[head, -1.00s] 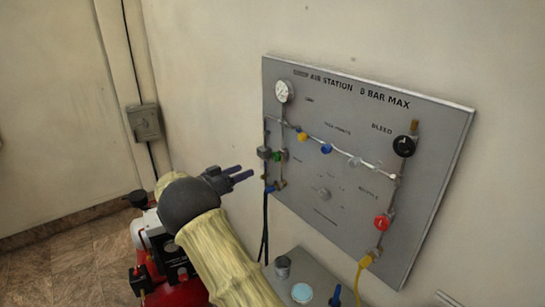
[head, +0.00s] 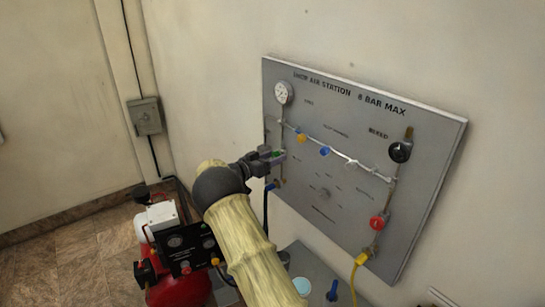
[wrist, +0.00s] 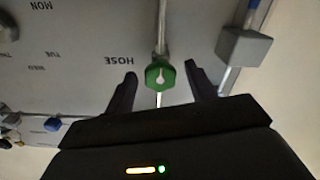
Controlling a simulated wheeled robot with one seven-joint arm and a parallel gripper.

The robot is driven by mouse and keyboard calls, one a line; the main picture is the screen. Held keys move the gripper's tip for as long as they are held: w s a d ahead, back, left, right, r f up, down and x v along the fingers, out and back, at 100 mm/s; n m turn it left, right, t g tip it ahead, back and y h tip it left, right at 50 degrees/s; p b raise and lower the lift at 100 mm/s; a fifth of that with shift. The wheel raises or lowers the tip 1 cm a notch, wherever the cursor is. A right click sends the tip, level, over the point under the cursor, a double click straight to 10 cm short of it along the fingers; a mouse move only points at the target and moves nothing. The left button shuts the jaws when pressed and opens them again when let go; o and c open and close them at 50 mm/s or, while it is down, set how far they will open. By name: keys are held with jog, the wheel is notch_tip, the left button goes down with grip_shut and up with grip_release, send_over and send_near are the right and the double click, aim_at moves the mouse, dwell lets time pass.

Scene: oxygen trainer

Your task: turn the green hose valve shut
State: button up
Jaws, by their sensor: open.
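The green hose valve (wrist: 160,75) sits on a pipe on the grey panel, beside the word HOSE in the wrist view. A pale pointer mark shows on its face. In the head view only a bit of the green valve (head: 277,154) shows past my fingers. My gripper (wrist: 160,78) is open, with one dark finger on each side of the valve and a visible gap to both. In the head view my gripper (head: 275,155) reaches the panel's left edge. I cannot tell how deep the fingers reach around the valve.
A grey block (wrist: 244,46) on a neighbouring pipe is close to the right finger in the wrist view. The panel (head: 335,235) also carries a gauge (head: 284,92), a red valve (head: 377,222) and a black bleed knob (head: 400,150). A red compressor (head: 180,290) stands below my arm.

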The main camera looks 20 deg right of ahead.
jog(key=c, duration=1)
jog(key=shift+o, duration=0.2)
